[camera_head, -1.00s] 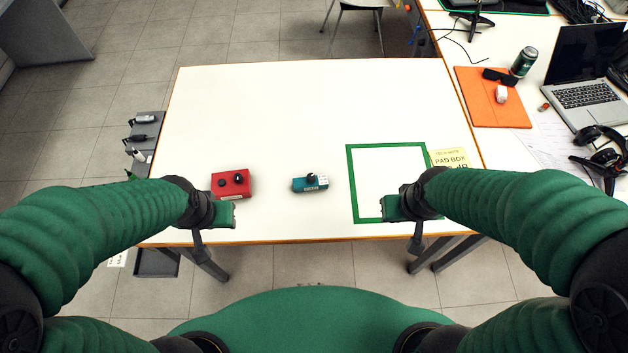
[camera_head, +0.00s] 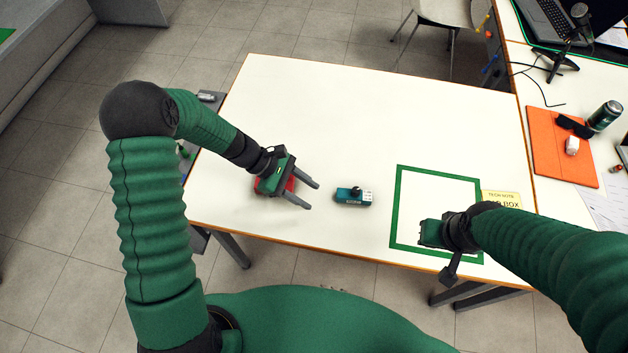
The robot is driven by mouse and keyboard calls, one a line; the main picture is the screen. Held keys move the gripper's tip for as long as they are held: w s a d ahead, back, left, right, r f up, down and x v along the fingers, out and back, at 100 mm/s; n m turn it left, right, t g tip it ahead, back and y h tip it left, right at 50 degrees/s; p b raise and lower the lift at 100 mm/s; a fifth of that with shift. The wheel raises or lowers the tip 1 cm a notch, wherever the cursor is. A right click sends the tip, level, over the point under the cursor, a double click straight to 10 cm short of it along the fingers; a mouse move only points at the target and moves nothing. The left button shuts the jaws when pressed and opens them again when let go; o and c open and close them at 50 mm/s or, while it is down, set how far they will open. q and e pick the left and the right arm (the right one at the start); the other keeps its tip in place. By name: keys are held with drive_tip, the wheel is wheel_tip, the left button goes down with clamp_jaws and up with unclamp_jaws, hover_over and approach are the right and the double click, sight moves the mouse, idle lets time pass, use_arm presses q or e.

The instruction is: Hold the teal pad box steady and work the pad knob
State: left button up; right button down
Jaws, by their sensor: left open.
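The teal pad box (camera_head: 352,199) sits on the white table, with a dark knob (camera_head: 357,190) on its top and a pale label at its right end. My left gripper (camera_head: 314,196) is open and empty, its two grey fingers pointing right toward the teal box, with a gap between. It hangs over a red box (camera_head: 273,187), which it mostly hides. My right gripper (camera_head: 432,234) is over the lower part of the green square outline, right of the teal box; its fingers do not show clearly enough to tell their state.
A green tape square (camera_head: 398,205) marks the table's right part, beside a yellow label card (camera_head: 497,199). The white table (camera_head: 380,110) is clear behind the boxes. A side desk at right holds an orange folder (camera_head: 560,150), a can (camera_head: 605,115) and sunglasses.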

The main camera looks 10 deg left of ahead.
sight(335, 197)
use_arm(q)
drive_tip(key=w+n+h, duration=0.1)
drive_tip(key=w+n+t+h, duration=0.1)
drive_tip(key=shift+w+d+f+n, duration=0.1)
drive_tip(key=shift+w+f+n, duration=0.05)
drive_tip(key=shift+w+n, duration=0.25)
drive_tip(key=shift+w+d+t, duration=0.15)
drive_tip(key=shift+w+t, duration=0.05)
drive_tip(key=shift+t, duration=0.1)
drive_tip(key=x, duration=0.7)
drive_tip(key=shift+d, duration=0.1)
drive_tip(key=shift+w+d+f, duration=0.1)
drive_tip(key=shift+d+f, duration=0.05)
drive_tip(key=shift+d, duration=0.3)
drive_tip(key=c, duration=0.8)
drive_tip(key=shift+o, duration=1.2)
clamp_jaws()
use_arm(e)
drive_tip(key=shift+s+r, duration=0.15)
drive_tip(key=shift+s, duration=0.05)
use_arm(q)
drive_tip(key=shift+f, duration=0.1)
